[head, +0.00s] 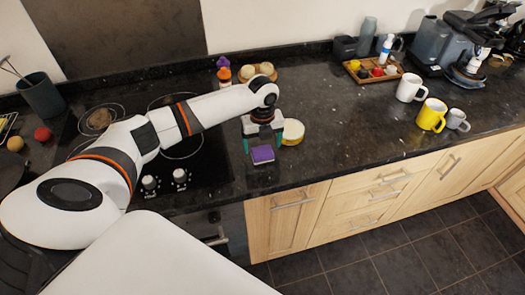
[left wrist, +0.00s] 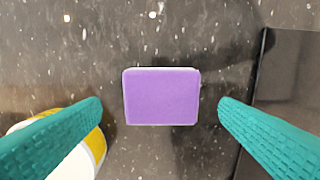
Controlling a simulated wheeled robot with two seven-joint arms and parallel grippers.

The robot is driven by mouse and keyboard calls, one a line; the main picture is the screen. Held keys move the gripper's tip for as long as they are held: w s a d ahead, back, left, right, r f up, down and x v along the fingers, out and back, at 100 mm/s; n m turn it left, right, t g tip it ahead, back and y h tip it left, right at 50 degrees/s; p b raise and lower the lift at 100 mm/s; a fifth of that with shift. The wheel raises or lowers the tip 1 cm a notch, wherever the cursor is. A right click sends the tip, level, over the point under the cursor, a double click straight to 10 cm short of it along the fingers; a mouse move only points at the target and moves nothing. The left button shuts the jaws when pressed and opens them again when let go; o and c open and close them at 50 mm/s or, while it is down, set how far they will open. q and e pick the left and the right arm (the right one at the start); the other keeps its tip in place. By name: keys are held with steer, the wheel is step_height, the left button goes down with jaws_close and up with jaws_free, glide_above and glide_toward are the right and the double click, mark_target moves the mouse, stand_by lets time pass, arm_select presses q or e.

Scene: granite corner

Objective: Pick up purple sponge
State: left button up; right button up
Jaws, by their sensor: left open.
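The purple sponge (head: 263,154) lies flat on the dark granite counter, near its front edge. In the left wrist view the sponge (left wrist: 161,97) is a purple rectangle with a pale edge, centred between the two teal fingers. My left gripper (head: 263,143) is open above the sponge, with its fingers apart on either side. In the left wrist view there is a gap between each finger of the gripper (left wrist: 160,115) and the sponge, and nothing is held. My right gripper is not in view.
A round yellow and white thing (head: 293,131) stands close beside the left gripper. The black cooktop (head: 205,160) is to the left. White (head: 410,88) and yellow (head: 432,115) mugs stand to the right. Counter between the gripper and the mugs is clear (head: 345,125).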

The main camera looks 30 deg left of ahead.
mark_target(262, 150)
arm_select(q)
steer(key=shift+f, duration=1.35)
steer(key=c, duration=1.2)
steer(key=shift+o, duration=0.2)
steer(key=shift+r, duration=0.15)
step_height(262, 150, up, 10)
steer(key=b, duration=0.2)
